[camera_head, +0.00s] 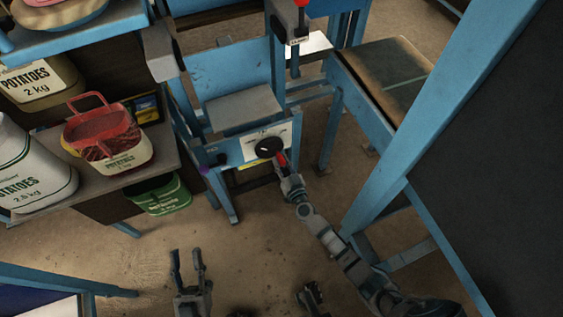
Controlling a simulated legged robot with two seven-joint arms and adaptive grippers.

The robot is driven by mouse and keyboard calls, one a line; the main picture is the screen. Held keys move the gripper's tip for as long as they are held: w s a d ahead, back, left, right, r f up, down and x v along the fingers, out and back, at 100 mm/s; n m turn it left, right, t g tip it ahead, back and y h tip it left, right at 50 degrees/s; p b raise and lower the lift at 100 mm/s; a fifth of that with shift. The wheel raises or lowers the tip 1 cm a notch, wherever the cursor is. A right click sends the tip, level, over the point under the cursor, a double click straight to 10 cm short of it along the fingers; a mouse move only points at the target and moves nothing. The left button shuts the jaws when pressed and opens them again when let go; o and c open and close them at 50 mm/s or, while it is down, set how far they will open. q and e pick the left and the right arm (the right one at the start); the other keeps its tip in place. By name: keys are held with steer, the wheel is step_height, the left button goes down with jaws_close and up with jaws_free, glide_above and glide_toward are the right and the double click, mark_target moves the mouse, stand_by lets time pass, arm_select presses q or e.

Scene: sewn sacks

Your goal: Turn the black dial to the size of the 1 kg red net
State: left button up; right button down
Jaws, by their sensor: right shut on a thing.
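The black dial (267,146) sits on a white plate on the front of the blue machine. My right gripper (283,166) reaches up from the lower right and is shut at the dial's lower right edge, where a small red part shows. The fingertips are too small to see exactly how they grip. The dial's size marks are too small to read. The red net (98,125), with a red handle and a white potatoes label, stands on the shelf at left. My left gripper (188,256) is open and empty above the floor at the bottom.
A 2 kg yellowish sack (40,85), a white 2.5 kg sack (30,165) and a green sack (162,196) are around the left shelf (172,158). A blue post (430,110) and dark panel stand at right. The floor between is clear.

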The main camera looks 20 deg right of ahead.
steer(key=shift+a+r, duration=0.3)
steer(key=shift+a, duration=0.2)
steer(key=shift+d+f, duration=0.1)
stand_by(0.4)
stand_by(0.4)
steer(key=c, duration=0.9)
jaws_free()
steer(key=shift+a, duration=0.2)
steer(key=shift+s+d+f, duration=0.1)
steer(key=shift+s, duration=0.2)
steer(key=s, duration=1.1)
steer(key=shift+s+d, duration=0.25)
steer(key=shift+s, duration=0.05)
